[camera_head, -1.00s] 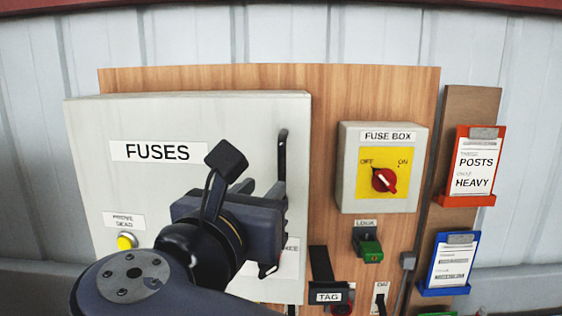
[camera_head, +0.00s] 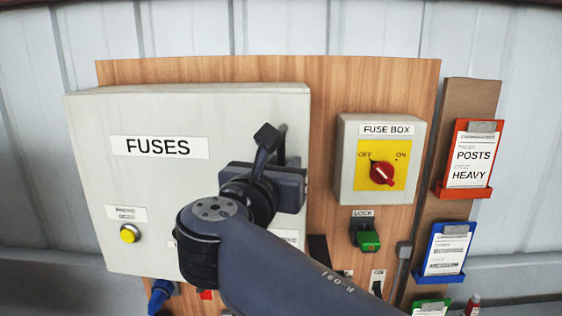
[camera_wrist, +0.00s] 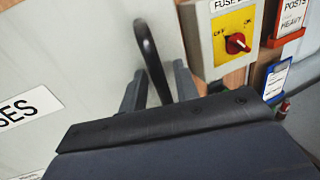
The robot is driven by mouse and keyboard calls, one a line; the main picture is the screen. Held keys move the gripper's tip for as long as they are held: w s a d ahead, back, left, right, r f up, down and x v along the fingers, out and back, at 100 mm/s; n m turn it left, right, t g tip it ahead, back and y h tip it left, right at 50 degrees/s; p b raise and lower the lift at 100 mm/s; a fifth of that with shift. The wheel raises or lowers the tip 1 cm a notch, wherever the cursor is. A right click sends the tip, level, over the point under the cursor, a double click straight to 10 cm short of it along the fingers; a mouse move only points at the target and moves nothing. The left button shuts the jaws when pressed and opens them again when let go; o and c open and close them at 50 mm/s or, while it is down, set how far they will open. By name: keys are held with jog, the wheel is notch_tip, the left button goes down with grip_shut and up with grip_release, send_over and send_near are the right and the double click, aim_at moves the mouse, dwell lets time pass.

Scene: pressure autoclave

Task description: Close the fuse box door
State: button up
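The fuse box door (camera_head: 215,115) is a large pale grey panel labelled FUSES at left in the head view. I cannot tell whether it is fully flush with its frame. Its black bar handle (camera_head: 281,141) stands upright near the right edge, partly hidden behind my gripper (camera_head: 268,185). In the wrist view the handle (camera_wrist: 150,50) runs down between the two fingers of my gripper (camera_wrist: 160,90). The fingers are apart, with gaps seen beside the handle. The lower end of the handle is hidden by the gripper body.
A switch box (camera_head: 345,180) with a red knob (camera_head: 382,173) is to the right of the door. A green lock (camera_head: 368,240) hangs below it. Red (camera_head: 482,192) and blue (camera_head: 438,271) clipboards hang at far right. A yellow button (camera_head: 130,233) is at the door's lower left.

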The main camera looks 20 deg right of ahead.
jog(key=shift+w+d, duration=0.1)
grip_shut()
dwell(0.3)
